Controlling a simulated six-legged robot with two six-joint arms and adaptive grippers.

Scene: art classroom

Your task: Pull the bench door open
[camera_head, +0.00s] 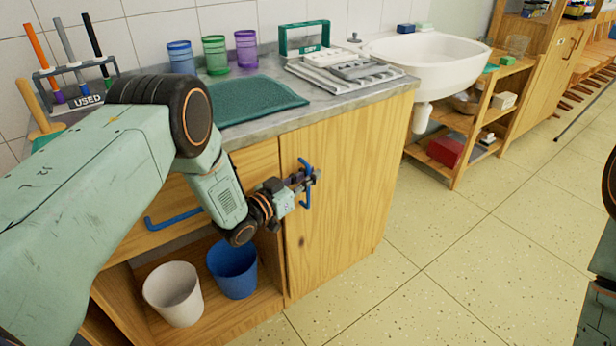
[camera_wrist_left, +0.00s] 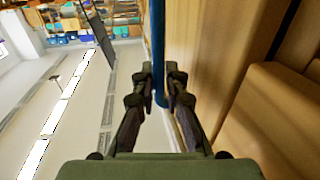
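The bench door (camera_head: 345,190) is a light wood panel under the grey counter, and it looks flush with the bench front. A blue upright bar handle (camera_head: 306,197) sits near its upper left side. My left gripper (camera_head: 314,176) is at this handle, its fingers hiding the handle's middle. In the left wrist view the blue handle (camera_wrist_left: 158,45) runs between the two fingertips (camera_wrist_left: 159,82), which lie close against it on both sides, so the gripper looks shut on it. My right gripper is out of view.
A drawer with a blue handle (camera_head: 173,219) is left of the door. Below it, a white bin (camera_head: 173,293) and a blue bin (camera_head: 232,268) stand in an open shelf. The counter holds cups, a green mat (camera_head: 250,99) and trays. The tiled floor (camera_head: 470,260) before the door is clear.

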